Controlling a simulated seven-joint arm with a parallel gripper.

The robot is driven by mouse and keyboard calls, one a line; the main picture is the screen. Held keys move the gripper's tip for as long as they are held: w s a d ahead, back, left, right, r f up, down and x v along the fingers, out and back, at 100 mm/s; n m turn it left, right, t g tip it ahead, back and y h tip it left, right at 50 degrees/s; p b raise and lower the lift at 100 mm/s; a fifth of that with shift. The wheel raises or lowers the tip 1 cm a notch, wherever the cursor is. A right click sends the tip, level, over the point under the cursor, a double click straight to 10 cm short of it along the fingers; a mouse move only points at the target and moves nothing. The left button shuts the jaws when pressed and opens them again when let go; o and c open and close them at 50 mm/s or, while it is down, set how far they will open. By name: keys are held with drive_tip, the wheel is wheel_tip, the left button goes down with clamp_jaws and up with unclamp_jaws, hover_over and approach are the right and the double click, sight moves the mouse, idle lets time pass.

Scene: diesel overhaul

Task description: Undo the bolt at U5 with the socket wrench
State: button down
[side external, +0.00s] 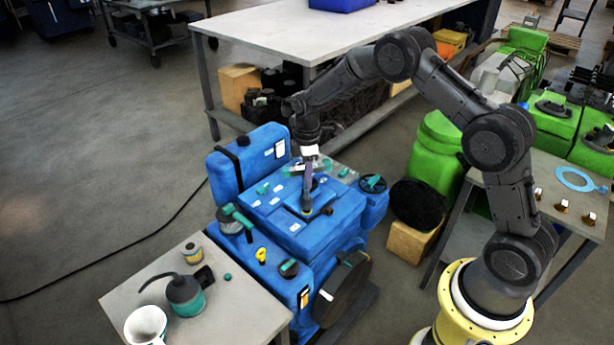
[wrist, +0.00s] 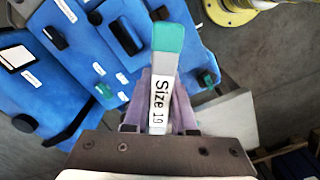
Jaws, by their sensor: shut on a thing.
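My gripper (wrist: 160,98) is shut on the socket wrench (wrist: 167,45), which has a teal end and a white label reading "Size 19". In the side view my gripper (side external: 308,172) points down over the top of the blue engine block (side external: 290,238). A dark, round-ended part shows below it, close to a raised blue pad (side external: 319,198); I cannot tell whether it touches. The wrench's working end is hidden in the wrist view. The bolt at U5 cannot be made out, as the white labels on the block are too small to read.
Several teal-and-black parts stand up from the block, including a teal handle (side external: 238,215). A grey table (side external: 240,305) at front left holds an oil can (side external: 185,295) and a white mug (side external: 146,325). A long workbench (side external: 290,32) stands behind.

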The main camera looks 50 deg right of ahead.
drive_tip(key=m, duration=0.3)
drive_tip(key=shift+r+m, duration=0.1)
drive_tip(key=shift+m, duration=0.3)
drive_tip(key=m, duration=1.1)
drive_tip(key=shift+m, duration=0.3)
drive_tip(key=m, duration=0.6)
drive_tip(key=shift+m, duration=0.3)
drive_tip(key=m, duration=0.7)
